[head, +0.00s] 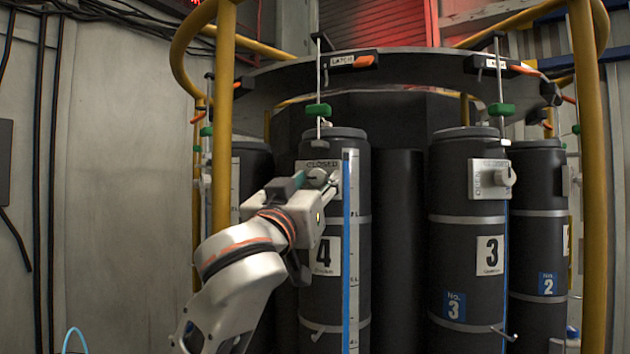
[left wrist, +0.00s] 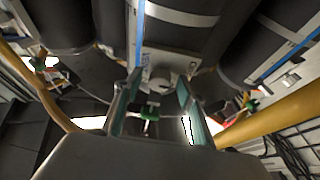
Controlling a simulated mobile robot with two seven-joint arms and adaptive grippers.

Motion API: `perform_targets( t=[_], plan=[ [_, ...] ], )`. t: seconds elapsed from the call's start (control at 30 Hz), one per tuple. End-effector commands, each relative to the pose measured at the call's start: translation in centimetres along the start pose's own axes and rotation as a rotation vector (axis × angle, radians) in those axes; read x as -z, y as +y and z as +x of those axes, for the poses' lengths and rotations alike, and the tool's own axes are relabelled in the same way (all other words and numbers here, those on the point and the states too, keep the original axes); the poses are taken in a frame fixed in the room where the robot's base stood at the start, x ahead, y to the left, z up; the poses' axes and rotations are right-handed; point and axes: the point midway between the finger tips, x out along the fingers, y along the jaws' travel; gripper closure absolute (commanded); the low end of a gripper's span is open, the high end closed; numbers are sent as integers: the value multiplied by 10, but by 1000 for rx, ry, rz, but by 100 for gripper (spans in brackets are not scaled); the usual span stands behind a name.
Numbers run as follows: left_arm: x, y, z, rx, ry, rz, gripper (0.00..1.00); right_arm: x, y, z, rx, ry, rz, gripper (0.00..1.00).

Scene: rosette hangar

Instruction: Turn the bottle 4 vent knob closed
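Bottle 4 (head: 319,296) is a dark cylinder with a white "4" label and a blue-edged scale strip. Its grey vent knob (head: 318,177) sits on a pale plate (head: 326,164) marked "CLOSED" along the top, near the bottle's top. My left gripper (head: 308,182) reaches up from the lower left to the knob and partly covers the plate. In the left wrist view, the two fingers of my left gripper (left wrist: 158,80) are apart, with the knob (left wrist: 160,79) between or just beyond their tips. I cannot tell whether they touch it. My right gripper is out of view.
Bottle 3 (head: 465,265), with a similar knob plate, and bottle 2 (head: 537,255) stand to the right. Yellow posts (head: 224,120) and a grey ring (head: 420,66) with latches surround the bottles. A rod with a green grip (head: 319,110) stands above bottle 4.

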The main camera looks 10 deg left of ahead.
Motion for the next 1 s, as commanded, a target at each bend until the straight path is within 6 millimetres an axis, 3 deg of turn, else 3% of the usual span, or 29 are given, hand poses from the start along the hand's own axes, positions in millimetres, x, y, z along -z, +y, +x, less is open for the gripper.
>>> perform_targets(
  t=[0.17,0.3,0.67,1.0],
  plan=[
    [0,0,0,0,0,0,63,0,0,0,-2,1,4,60],
    [0,0,0,0,0,0,99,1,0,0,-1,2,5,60],
    [0,-1,0,-10,0,27,99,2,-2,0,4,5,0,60],
    [0,-4,0,-88,0,217,99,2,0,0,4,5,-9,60]
  ],
)
